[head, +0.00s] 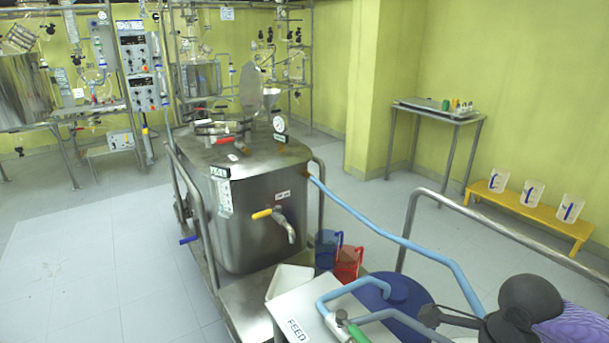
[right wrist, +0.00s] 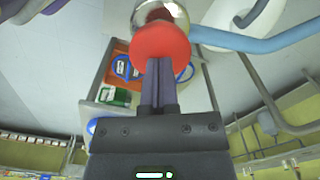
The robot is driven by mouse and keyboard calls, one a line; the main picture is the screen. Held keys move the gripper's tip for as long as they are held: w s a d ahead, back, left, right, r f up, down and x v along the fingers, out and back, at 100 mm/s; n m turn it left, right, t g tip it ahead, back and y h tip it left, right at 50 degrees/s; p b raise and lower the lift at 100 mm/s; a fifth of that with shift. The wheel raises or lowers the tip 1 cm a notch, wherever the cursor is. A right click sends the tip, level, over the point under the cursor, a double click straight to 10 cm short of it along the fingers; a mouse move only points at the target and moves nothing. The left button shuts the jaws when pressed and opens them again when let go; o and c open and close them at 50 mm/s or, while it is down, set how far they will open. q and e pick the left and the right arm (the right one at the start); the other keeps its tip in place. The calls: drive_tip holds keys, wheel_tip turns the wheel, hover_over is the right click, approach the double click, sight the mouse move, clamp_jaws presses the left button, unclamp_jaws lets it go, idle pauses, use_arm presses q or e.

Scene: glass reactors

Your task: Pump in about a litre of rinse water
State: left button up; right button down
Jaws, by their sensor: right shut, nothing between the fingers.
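A stainless steel vessel (head: 250,190) stands on a wheeled frame mid-picture in the head view, with its round lid (head: 251,90) raised. A yellow-handled outlet tap (head: 275,220) is on its front. A blue hose (head: 400,240) runs from its right side to the lower right, near a blue drum (head: 395,293). A white surface labelled FEED (head: 297,329) is at the bottom. In the right wrist view my right gripper (right wrist: 161,66) is shut and empty. Its fingertips overlap a red round knob (right wrist: 160,42) on a metal fitting; contact cannot be told. My left gripper is out of view.
A blue bucket (head: 327,248) and a red bucket (head: 347,264) stand beside the vessel. A metal rail (head: 480,224) crosses the right. A yellow bench (head: 565,238) holds 3 clear jugs. A side table (head: 440,113) stands by the wall. The floor at left is clear.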

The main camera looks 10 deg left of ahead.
wheel_tip(320, 180, up, 9)
drive_tip(key=p, duration=0.7)
drive_tip(key=shift+r, duration=0.2)
wheel_tip(320, 180, up, 6)
drive_tip(key=p, duration=0.4)
